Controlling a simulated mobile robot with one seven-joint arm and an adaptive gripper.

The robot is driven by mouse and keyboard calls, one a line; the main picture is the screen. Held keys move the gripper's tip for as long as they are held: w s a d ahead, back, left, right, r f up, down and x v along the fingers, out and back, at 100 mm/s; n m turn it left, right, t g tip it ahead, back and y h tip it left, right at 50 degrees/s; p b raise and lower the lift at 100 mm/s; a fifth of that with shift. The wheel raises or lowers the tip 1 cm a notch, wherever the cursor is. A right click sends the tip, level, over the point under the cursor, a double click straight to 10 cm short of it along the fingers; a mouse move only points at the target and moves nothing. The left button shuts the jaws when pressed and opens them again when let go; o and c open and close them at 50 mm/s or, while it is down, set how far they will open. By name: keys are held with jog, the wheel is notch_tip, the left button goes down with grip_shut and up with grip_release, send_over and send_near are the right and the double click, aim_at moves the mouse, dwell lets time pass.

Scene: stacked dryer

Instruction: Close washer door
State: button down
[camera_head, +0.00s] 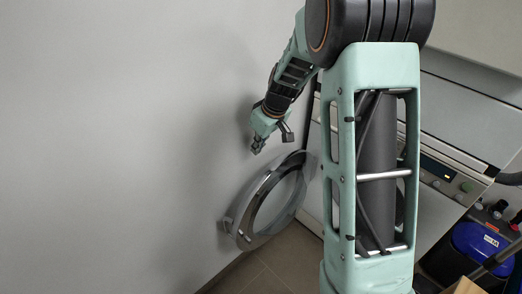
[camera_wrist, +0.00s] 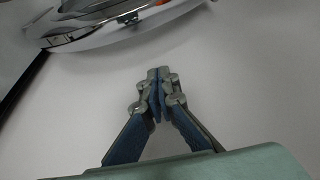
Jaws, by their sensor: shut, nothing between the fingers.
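The washer door (camera_head: 247,213) is a round silver ring with a clear rim. It stands swung open beside the pale wall, left of the machines. My gripper (camera_head: 256,149) is above the ring's upper left side in the head view, close to the wall and apart from the door. In the wrist view my gripper (camera_wrist: 158,76) has its fingertips together with nothing between them. The door's shiny curved edge (camera_wrist: 100,32) fills the upper left there, beyond the fingertips. My arm hides the washer's opening in the head view.
The stacked machine's control panel (camera_head: 445,172), with a display and knobs, is right of my arm. A blue container (camera_head: 482,246) stands at the lower right. The pale wall (camera_head: 100,150) fills the left. Tiled floor (camera_head: 283,268) shows below the door.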

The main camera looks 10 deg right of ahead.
notch_tip(320, 180, down, 7)
jog(key=s+d+b, duration=0.1)
jog(key=shift+b, duration=0.3)
jog(key=shift+s+f, duration=0.1)
jog(key=shift+f, duration=0.05)
